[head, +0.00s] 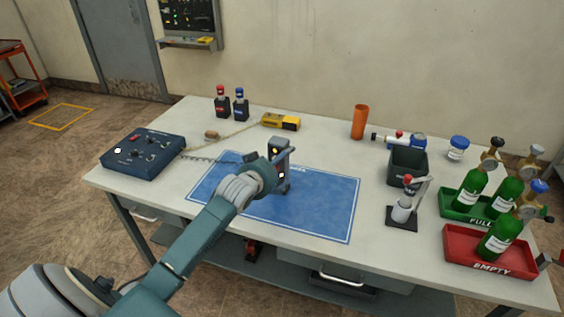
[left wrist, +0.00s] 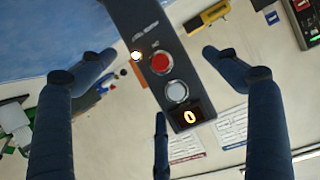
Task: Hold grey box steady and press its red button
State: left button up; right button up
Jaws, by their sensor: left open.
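The grey box (head: 280,148) stands upright over the blue mat (head: 325,205) on the table. In the left wrist view its face shows a red button (left wrist: 161,62), a white button (left wrist: 177,91), a lit lamp (left wrist: 136,56) and an amber display (left wrist: 188,115) reading 0. My left gripper (head: 276,175) is at the box, with its dark fingers open. In the left wrist view the fingers spread on both sides of the box, with visible gaps. The gripper hides the lower part of the box in the head view.
A blue control box (head: 143,153) sits at the table's left. A yellow tool (head: 281,122) and orange cup (head: 359,121) stand behind. A dark bin (head: 407,168), a small stand (head: 402,212) and a red tray (head: 490,267) with a green bottle are at right. The mat's right part is clear.

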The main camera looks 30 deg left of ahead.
aim_at(280, 164)
pick_arm(q)
jog(key=shift+x, duration=1.6)
pick_arm(e)
jog(key=shift+r, duration=0.1)
pick_arm(q)
jog(key=c, duration=1.6)
pick_arm(e)
jog(key=shift+s+a, duration=0.1)
jog(key=shift+a, duration=0.1)
pick_arm(q)
jog(key=shift+o, duration=0.2)
pick_arm(e)
grip_shut()
jog(key=shift+d, duration=0.1)
